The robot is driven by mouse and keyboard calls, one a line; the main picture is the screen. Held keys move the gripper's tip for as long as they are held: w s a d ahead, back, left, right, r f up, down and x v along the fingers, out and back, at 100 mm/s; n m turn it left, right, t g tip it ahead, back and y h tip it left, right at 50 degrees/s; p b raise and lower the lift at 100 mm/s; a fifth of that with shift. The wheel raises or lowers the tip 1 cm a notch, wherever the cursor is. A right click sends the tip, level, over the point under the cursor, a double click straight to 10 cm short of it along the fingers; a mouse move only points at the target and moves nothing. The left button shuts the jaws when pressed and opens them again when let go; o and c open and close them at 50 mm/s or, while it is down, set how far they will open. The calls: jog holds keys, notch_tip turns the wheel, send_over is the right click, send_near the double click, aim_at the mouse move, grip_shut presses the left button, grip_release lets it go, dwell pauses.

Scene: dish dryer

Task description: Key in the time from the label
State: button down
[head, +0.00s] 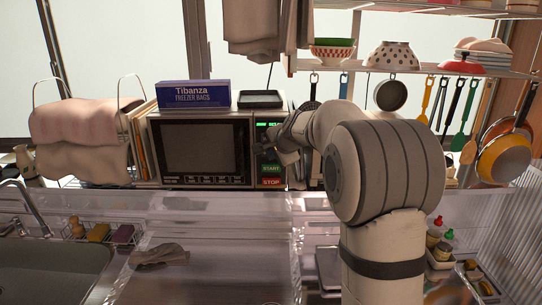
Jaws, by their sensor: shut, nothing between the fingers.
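The dish dryer (200,150) looks like a microwave-shaped box with a dark window, standing at the back of the counter. Its control panel is on its right side, with a lit green display (268,125), a green START button (270,169) and a red STOP button (271,182). My gripper (268,146) is shut and empty in front of the panel. It hides the middle of the panel, where keys may be. I cannot tell whether the fingertips touch the panel. No label with a time can be read in this view.
A freezer bags box (194,94) and a black tray (260,99) lie on top of the dryer. Towels (80,140) hang at left. A sink (50,265) is at front left and a crumpled cloth (160,255) lies on the counter. Utensils and pans hang at right.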

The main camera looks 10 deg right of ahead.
jog(key=shift+s+a+b, duration=0.2)
jog(key=shift+s+b, duration=0.15)
jog(key=shift+s, duration=0.6)
jog(key=shift+s+a+b, duration=0.25)
jog(key=shift+s+b, duration=0.15)
jog(key=shift+s, duration=0.85)
jog(key=shift+s+a+b, duration=0.25)
jog(key=shift+s+b, duration=0.15)
jog(key=shift+s, duration=0.8)
dwell(0.4)
jog(key=s+f+n+g, duration=0.2)
jog(key=s+f+n, duration=0.2)
jog(key=s, duration=0.8)
jog(key=s+f+n+g+h, duration=0.1)
jog(key=s+f+n, duration=0.3)
jog(key=s, duration=0.8)
jog(key=s+f+n+g+h, duration=0.1)
jog(key=s+f+n+g, duration=0.2)
jog(key=s, duration=0.8)
jog(key=shift+s+f+n+g, duration=0.35)
jog(key=shift+f+n, duration=0.25)
jog(key=shift+n, duration=0.5)
jog(key=shift+s, duration=0.1)
